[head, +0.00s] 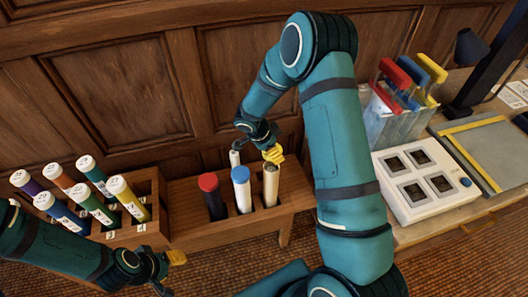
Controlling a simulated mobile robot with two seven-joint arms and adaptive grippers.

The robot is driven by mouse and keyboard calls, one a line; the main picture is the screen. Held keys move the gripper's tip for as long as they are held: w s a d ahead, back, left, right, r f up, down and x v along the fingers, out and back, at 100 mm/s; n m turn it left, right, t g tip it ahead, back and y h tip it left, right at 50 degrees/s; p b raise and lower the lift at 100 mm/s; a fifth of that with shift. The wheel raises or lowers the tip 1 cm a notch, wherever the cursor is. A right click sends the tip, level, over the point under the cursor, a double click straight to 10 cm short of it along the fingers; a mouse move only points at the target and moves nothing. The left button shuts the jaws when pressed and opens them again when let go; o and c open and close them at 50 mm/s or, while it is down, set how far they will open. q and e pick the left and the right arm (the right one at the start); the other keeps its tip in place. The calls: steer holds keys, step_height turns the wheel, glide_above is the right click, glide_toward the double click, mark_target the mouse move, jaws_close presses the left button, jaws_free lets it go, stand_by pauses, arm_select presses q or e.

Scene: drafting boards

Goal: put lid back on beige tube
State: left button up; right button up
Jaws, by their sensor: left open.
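The beige tube (271,187) stands upright in the right-hand slot of the wooden stand. Its top is close below the yellow fingertips of my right gripper (273,154). Whether those fingers touch the tube or hold anything is too small to tell. I cannot make out a separate lid for the beige tube. My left gripper (172,262) is open at the lower left, in front of the stand and apart from the tube.
A red-capped dark tube (213,200) and a blue-capped white tube (242,190) stand left of the beige one. A thin white-topped item (234,159) is behind. A wooden rack (150,232) holds several capped tubes. A white box (423,180) sits on the right-hand desk.

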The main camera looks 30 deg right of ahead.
steer(key=shift+w+d+f+m, duration=0.1)
steer(key=shift+d+f+m, duration=0.1)
steer(key=shift+m, duration=0.2)
steer(key=shift+f, duration=1.55)
step_height(320, 180, down, 2)
steer(key=shift+f+b, duration=0.1)
steer(key=shift+b, duration=0.95)
steer(key=shift+f+b, duration=0.55)
steer(key=shift+b, duration=0.15)
steer(key=shift+a, duration=0.15)
steer(key=shift+f, duration=0.15)
steer(key=o, duration=0.8)
